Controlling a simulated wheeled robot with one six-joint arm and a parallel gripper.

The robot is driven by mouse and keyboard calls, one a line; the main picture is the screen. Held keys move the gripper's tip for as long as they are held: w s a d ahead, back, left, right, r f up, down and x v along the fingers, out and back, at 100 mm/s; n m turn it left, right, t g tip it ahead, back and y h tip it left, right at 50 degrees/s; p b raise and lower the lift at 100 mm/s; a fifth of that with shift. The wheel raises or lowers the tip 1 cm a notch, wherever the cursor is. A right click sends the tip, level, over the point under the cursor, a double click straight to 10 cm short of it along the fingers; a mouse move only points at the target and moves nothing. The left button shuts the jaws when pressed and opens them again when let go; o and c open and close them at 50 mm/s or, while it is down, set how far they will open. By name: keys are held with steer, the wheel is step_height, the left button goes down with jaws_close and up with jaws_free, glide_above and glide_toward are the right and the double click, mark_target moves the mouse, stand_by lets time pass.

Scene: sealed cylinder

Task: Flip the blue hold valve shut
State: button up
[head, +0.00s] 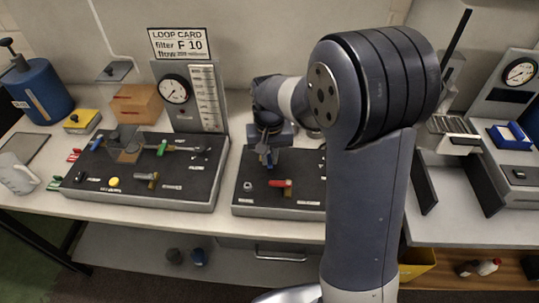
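My gripper (267,147) points down over the back left of the right-hand dark panel (250,203), beside my arm. A small blue part (269,158), which looks like the blue valve's handle, shows right at the fingertips. Most of it is hidden by the gripper, so I cannot tell its angle or whether the fingers touch it. The finger gap is too small and dark to read. A red-handled valve (281,183) sits just in front on the same panel, with a small grey round fitting (248,185) to its left.
The left panel (130,192) carries a green-handled valve (162,148), a yellow knob (113,182) and a brass fitting (147,177). A gauge board (190,95) with a loop card (178,43) stands behind. My arm hides the right panel's right side.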

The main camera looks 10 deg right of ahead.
jaws_close()
steer(key=shift+a, duration=0.1)
steer(key=shift+a+m, duration=0.25)
steer(key=shift+m, duration=0.95)
steer(key=o, duration=0.5)
jaws_free()
steer(key=shift+r, duration=0.1)
step_height(320, 180, up, 11)
steer(key=shift+f+b, duration=0.2)
steer(key=shift+b, duration=0.15)
